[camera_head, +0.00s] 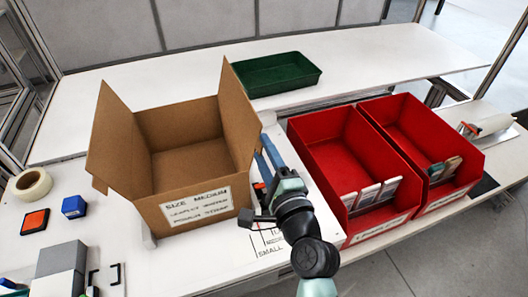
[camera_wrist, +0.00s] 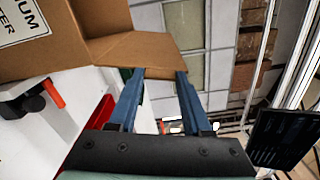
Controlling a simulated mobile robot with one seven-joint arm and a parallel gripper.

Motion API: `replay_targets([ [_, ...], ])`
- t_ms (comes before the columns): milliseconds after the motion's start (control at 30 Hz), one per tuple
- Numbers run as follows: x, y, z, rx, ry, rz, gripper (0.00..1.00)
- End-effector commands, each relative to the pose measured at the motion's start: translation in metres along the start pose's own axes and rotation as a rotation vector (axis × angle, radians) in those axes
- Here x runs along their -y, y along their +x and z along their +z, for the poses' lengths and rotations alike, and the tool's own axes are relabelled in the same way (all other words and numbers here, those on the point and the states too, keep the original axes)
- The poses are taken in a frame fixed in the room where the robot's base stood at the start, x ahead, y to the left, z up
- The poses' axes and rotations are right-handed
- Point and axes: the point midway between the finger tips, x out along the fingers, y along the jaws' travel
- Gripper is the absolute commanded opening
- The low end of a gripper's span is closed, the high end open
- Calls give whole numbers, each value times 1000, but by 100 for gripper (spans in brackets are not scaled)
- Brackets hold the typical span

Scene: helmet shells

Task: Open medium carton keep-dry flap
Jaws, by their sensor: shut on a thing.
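The medium carton (camera_head: 172,190) is a brown cardboard box standing open on the white table. A label reading "SIZE MEDIUM" is on its front. No keep-dry marking is readable. My gripper (camera_head: 264,155) is beside the carton's right side. In the wrist view, the blue fingers of my gripper (camera_wrist: 164,73) are shut on a brown carton flap (camera_wrist: 135,48), whose edge lies between the fingertips. The carton's labelled wall (camera_wrist: 50,50) shows at upper left there.
Two red bins (camera_head: 302,152) (camera_head: 440,122) holding small boxes stand close to the right of my arm. A green tray (camera_head: 275,75) lies behind the carton. A tape roll (camera_head: 30,184), an orange pad (camera_head: 34,220) and a blue block (camera_head: 74,207) lie left.

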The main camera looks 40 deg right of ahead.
Motion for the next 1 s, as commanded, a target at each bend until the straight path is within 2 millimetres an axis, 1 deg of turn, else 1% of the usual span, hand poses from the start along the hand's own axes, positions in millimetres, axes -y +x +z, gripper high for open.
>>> replay_targets([
  [33, 1, 0, 0, -1, -1, -2, 53],
  [100, 1, 0, 0, -1, -1, -2, 65],
  [200, 0, 0, 0, -1, -1, -1, 80],
  [467, 0, 0, 0, -1, -1, 0, 80],
  [567, -1, -4, 0, -1, -2, 0, 80],
  [633, -2, -11, -1, -2, -2, 1, 80],
  [767, -2, -32, -1, -3, -2, 1, 80],
  [1000, -3, -82, -1, -3, -3, 2, 80],
])
